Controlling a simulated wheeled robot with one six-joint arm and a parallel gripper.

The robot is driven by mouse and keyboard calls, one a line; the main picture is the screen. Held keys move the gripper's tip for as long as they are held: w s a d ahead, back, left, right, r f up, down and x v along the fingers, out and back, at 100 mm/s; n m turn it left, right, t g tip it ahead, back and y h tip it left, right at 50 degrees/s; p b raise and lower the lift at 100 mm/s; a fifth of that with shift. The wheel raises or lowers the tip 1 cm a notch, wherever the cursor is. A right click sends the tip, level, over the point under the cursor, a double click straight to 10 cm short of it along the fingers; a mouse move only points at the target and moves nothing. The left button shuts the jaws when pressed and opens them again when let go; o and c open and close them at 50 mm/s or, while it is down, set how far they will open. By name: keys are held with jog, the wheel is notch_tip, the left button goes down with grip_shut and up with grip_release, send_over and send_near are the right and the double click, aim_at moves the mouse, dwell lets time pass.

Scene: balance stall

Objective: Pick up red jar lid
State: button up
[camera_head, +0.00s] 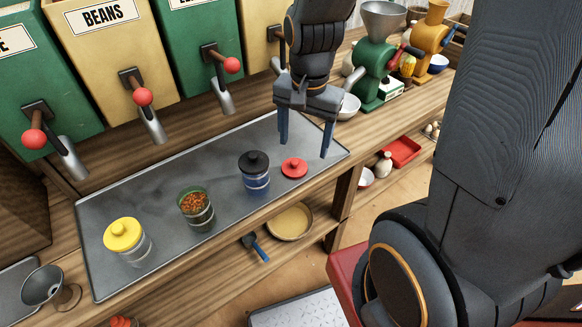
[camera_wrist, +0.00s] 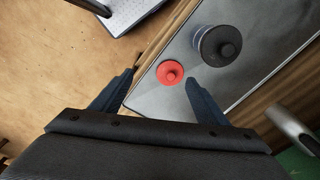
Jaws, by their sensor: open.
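The red jar lid (camera_head: 294,167) lies flat, knob up, on the grey metal tray (camera_head: 150,185), near its right end. A jar with a black lid (camera_head: 254,172) stands just left of it. My gripper (camera_head: 305,150) is open and empty, with its fingers pointing down above the tray's right end, around and behind the lid in the head view. In the wrist view the red jar lid (camera_wrist: 170,73) shows ahead of the gap between the open fingers (camera_wrist: 160,90), and the black-lidded jar (camera_wrist: 217,45) is beside it. The lid is not held.
A jar of orange-red contents (camera_head: 196,209) without a lid and a yellow-lidded jar (camera_head: 126,240) stand further left on the tray. Dispenser spouts with red knobs (camera_head: 143,97) hang behind it. A green grinder (camera_head: 375,65) stands at the back right.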

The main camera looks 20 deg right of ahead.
aim_at(295, 162)
jog(key=w+f+m, duration=0.1)
jog(key=m, duration=0.3)
jog(key=w+f+m+b, duration=0.1)
jog(key=w+f+m, duration=0.1)
jog(key=m, duration=0.2)
jog(key=w+f+m+b, duration=0.1)
jog(key=w+f+m, duration=0.1)
jog(key=m, duration=0.2)
jog(key=shift+w+m+g, duration=0.15)
jog(key=shift+m+g, duration=0.15)
jog(key=shift+g, duration=0.1)
jog(key=shift+f, duration=0.5)
jog(key=shift+w+f+p, duration=0.15)
jog(key=shift+f+p, duration=0.25)
jog(key=shift+f, duration=1.3)
jog(key=shift+w+f+p, duration=0.1)
jog(key=shift+f+p, duration=0.25)
jog(key=shift+f, duration=1.35)
jog(key=c, duration=0.8)
jog(key=shift+r, duration=0.1)
